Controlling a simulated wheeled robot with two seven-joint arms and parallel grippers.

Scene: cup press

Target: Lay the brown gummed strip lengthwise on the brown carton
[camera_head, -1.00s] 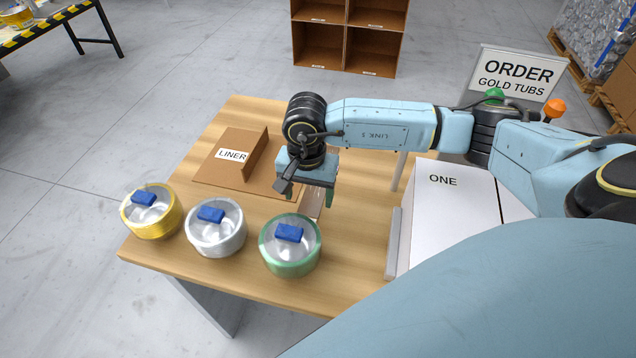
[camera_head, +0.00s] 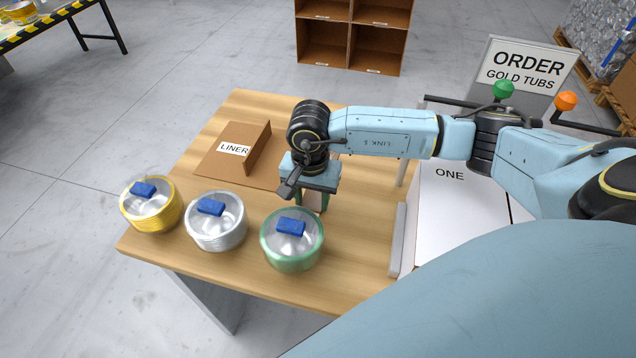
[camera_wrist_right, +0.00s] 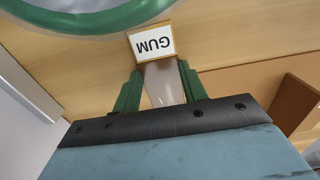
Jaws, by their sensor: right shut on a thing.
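My right gripper (camera_head: 311,204) points down over the wooden table, just behind the green-rimmed tub. In the right wrist view its green fingers (camera_wrist_right: 157,88) are shut on a pale brownish strip (camera_wrist_right: 162,82). A white label reading GUM (camera_wrist_right: 152,42) sits on the brown end of it, near the green rim (camera_wrist_right: 95,18). The strip (camera_head: 311,201) shows only partly in the head view, between the fingers. I cannot tell whether it touches the table. I cannot make out a plain brown carton; a brown folded board (camera_head: 257,148) marked LINER stands at the back left. My left gripper is not in view.
A gold tub (camera_head: 133,213), a silver tub (camera_head: 188,231) and the green tub (camera_head: 270,255) line the table's front edge, each with a blue block inside. A white box marked ONE (camera_head: 460,205) is at the right. The front right tabletop (camera_head: 355,255) is clear.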

